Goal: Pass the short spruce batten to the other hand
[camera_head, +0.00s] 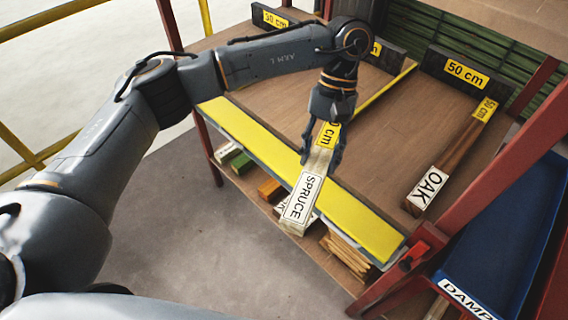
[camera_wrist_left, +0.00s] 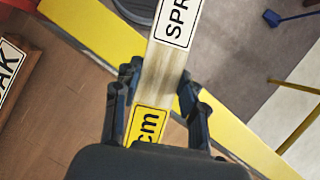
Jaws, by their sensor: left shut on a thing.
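The short spruce batten (camera_head: 303,198) is pale wood with a white SPRUCE label at its near end and a yellow cm label farther back. My left gripper (camera_head: 321,155) is shut around it near the yellow label. The labelled end points toward me, over the yellow front strip of the shelf. In the left wrist view the batten (camera_wrist_left: 160,75) runs up between the two dark fingers of the left gripper (camera_wrist_left: 157,92). I cannot tell how far it is above the shelf. My right gripper is not in view.
A dark oak batten (camera_head: 460,148) lies on the brown shelf (camera_head: 390,130) to the right. Dark blocks with 50 cm labels (camera_head: 466,74) stand at the back. A red post (camera_head: 480,205) and blue tray (camera_head: 515,240) are at the right. More wood lies underneath.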

